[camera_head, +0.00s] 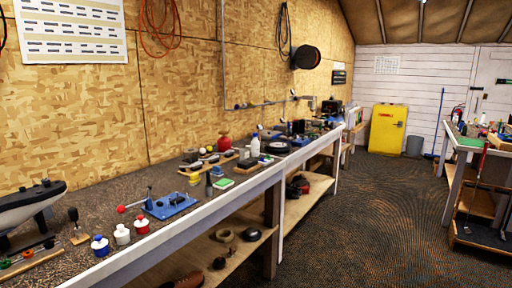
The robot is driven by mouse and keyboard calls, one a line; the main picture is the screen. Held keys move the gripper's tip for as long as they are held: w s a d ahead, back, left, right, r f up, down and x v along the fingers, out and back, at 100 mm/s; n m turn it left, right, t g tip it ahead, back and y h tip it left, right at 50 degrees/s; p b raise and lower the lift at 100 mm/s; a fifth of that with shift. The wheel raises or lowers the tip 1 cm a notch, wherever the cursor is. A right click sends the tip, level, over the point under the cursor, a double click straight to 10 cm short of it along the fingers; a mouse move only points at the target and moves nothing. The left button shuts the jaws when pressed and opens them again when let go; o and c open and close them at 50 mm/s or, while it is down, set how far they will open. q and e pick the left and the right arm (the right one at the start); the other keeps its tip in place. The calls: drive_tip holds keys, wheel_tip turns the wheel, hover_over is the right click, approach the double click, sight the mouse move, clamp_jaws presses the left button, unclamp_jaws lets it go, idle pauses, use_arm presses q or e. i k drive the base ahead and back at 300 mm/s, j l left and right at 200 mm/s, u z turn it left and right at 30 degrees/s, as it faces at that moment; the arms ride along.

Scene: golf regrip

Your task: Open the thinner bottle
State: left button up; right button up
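Farther along the bench are a small dark bottle (208,186) and a taller white bottle (255,147). Their labels are too small to read, so I cannot tell which is the thinner bottle. All stand upright. Neither of my grippers is in view.
A blue tool base (170,205) with a red-knobbed lever sits behind the squat bottles. A boat model (30,205) and a brush (77,228) are at the left. A lower shelf (215,250) holds a few items. The floor (370,220) right of the bench is clear.

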sight(255, 143)
drive_tip(key=i+l+u, duration=0.1)
drive_tip(key=i+l, duration=0.5)
drive_tip(key=i+l+u, duration=0.25)
drive_tip(key=i+l, duration=0.15)
drive_tip(key=l, duration=0.2)
drive_tip(key=i+l+u, duration=0.1)
drive_tip(key=l, duration=0.2)
drive_tip(key=i+l+u, duration=0.25)
drive_tip(key=l, duration=0.45)
drive_tip(key=i+l+u, duration=0.1)
drive_tip(key=i+l, duration=0.15)
drive_tip(key=i+l+u, duration=0.2)
drive_tip(key=l+u, duration=0.15)
drive_tip(key=l, duration=0.65)
drive_tip(key=l+u, duration=0.3)
drive_tip(key=l, duration=0.7)
drive_tip(key=l+u, duration=0.15)
drive_tip(key=l, duration=0.35)
drive_tip(key=k+l+u, duration=0.15)
drive_tip(key=l, duration=0.3)
drive_tip(key=i+l, duration=0.05)
